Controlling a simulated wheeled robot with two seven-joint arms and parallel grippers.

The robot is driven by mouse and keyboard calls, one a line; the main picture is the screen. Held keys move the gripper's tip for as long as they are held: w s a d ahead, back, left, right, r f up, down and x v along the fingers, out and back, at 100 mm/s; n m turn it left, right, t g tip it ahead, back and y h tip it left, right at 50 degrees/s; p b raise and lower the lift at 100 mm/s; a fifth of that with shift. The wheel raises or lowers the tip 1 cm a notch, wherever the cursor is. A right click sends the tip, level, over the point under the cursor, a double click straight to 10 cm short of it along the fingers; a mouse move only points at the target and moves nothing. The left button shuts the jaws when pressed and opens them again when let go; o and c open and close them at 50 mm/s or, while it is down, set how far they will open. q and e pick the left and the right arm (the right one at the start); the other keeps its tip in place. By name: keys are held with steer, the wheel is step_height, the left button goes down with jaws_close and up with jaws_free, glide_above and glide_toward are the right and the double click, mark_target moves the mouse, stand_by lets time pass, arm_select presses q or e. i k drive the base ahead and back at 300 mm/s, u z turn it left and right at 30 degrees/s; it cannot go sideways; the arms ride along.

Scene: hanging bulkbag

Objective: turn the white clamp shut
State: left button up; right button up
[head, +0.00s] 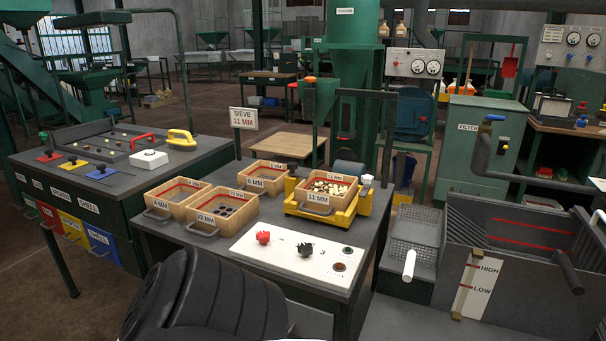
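A small white knob-like piece (367,180), which looks like the white clamp, sits at the right rear of the yellow shaker frame (345,219). It is too small to tell whether it is turned open or shut. A wooden sieve tray labelled 11 MM (318,199) sits in the yellow frame and holds pale pieces. Neither of my grippers shows in the head view. A large dark ribbed shape at the bottom left of centre looks like part of my own arm, with no fingers visible.
Several other sieve trays (222,210) stand left of the frame. A white panel (297,257) with red and black knobs lies in front. A wire basket (414,237) with a white handle (409,265) and a fryer-like tank (520,250) stand at right.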

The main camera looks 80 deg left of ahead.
mark_target(367, 179)
steer(key=u, duration=2.4)
